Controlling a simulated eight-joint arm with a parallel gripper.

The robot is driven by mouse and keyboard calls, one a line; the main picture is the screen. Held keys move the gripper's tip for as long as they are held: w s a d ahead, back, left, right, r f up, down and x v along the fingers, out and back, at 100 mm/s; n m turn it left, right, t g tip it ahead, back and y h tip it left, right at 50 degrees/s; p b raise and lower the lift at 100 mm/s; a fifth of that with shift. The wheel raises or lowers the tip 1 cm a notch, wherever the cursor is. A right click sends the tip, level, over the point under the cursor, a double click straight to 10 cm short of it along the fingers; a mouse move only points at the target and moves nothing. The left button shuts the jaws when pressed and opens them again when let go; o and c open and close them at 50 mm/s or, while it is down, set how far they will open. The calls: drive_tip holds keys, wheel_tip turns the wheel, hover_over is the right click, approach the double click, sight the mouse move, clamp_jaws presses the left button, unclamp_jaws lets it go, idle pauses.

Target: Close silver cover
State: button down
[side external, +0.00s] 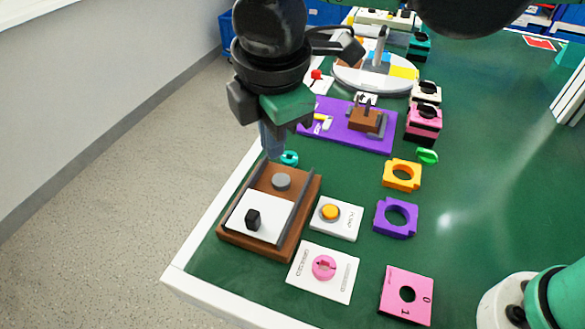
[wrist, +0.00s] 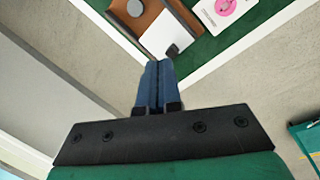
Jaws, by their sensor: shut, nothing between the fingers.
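A brown wooden box (side external: 268,190) sits at the table's left edge. A light silver-white flat cover (side external: 262,215) with a black knob (side external: 253,218) lies over its near half. A grey round button (side external: 281,182) is exposed in the far half. In the wrist view the cover (wrist: 163,36), black knob (wrist: 172,51) and part of the brown box (wrist: 124,22) show at the top. My gripper (side external: 272,150) has its blue fingers pointing down near the box's far end, apart from the knob. The fingers are together and empty in the wrist view (wrist: 158,66).
A white panel with a yellow button (side external: 331,212) and a white panel with a pink knob (side external: 324,268) lie right of the box. A purple board (side external: 350,128) lies behind. The floor drops off left of the white table edge.

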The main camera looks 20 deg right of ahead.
sight(271, 196)
drive_tip(key=s+a+f+n+h, duration=0.2)
drive_tip(key=s+a+n, duration=0.45)
drive_tip(key=a, duration=0.35)
drive_tip(key=shift+n, duration=0.45)
drive_tip(key=x, duration=0.9)
drive_tip(key=shift+w+a+f, duration=0.15)
drive_tip(key=shift+w+a, duration=0.05)
drive_tip(key=shift+a, duration=0.05)
drive_tip(key=shift+w+d+f, duration=0.25)
drive_tip(key=shift+w+d, duration=0.3)
drive_tip(key=shift+d, duration=0.05)
drive_tip(key=shift+w+d+f, duration=0.25)
drive_tip(key=shift+w+d, duration=0.7)
drive_tip(key=w+d, duration=0.6)
drive_tip(key=shift+d, duration=0.1)
drive_tip(key=shift+w, duration=0.1)
